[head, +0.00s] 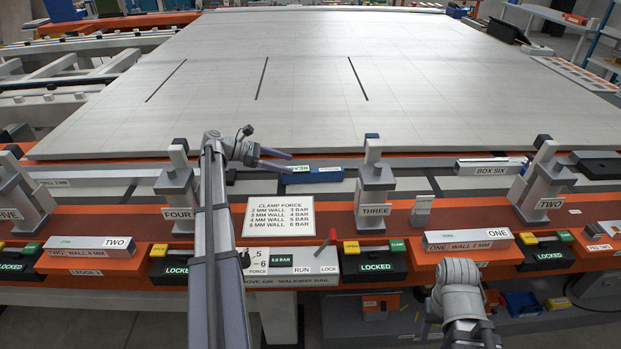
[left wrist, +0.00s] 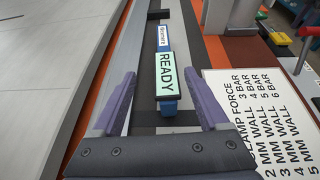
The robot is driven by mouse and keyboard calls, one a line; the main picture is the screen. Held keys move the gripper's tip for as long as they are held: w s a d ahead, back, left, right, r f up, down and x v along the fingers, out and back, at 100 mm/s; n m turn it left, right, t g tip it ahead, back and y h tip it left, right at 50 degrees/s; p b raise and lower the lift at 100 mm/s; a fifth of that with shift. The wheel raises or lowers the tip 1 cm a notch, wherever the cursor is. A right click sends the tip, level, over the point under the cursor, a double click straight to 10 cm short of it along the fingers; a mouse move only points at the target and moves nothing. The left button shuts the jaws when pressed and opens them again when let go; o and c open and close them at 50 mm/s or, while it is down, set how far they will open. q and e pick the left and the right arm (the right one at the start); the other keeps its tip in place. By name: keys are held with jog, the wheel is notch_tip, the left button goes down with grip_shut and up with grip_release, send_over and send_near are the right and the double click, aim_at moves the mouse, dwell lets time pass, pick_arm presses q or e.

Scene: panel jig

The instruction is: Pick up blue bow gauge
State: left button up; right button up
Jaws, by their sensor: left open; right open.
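The blue bow gauge (head: 318,176) lies on the grey strip behind the orange rail, between the FOUR and THREE posts. In the left wrist view the gauge (left wrist: 169,104) shows a pale green READY label and a white label beyond it. My left gripper (head: 288,162) is open at the gauge's left end. In the left wrist view its fingers (left wrist: 160,76) stand apart, one on each side of the gauge in the picture; I cannot tell whether they touch it. My right gripper (head: 424,332) is open and empty, low in front of the orange rail.
The clamp force sign (head: 280,217) lies on the orange rail beside my left arm. Grey posts FOUR (head: 178,190) and THREE (head: 374,190) flank the gauge. Black clamps marked LOCKED (head: 375,267) line the front. The large panel (head: 330,110) behind is mostly clear.

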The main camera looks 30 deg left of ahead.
aim_at(300, 169)
pick_arm(q)
jog(key=shift+b+x, duration=0.4)
jog(key=shift+x, duration=0.5)
jog(key=shift+w+d+f, duration=0.1)
jog(key=shift+w+d, duration=0.1)
jog(key=shift+d, duration=0.1)
jog(key=b+x, duration=0.1)
jog(key=x, duration=0.1)
jog(key=b+x, duration=0.1)
jog(key=x, duration=0.1)
jog(key=shift+s+d+f, duration=0.15)
jog(key=shift+s+d, duration=0.1)
jog(key=shift+d, duration=0.15)
jog(key=shift+w+d, duration=0.25)
jog(key=shift+d, duration=0.05)
jog(key=shift+c, duration=0.3)
grip_shut()
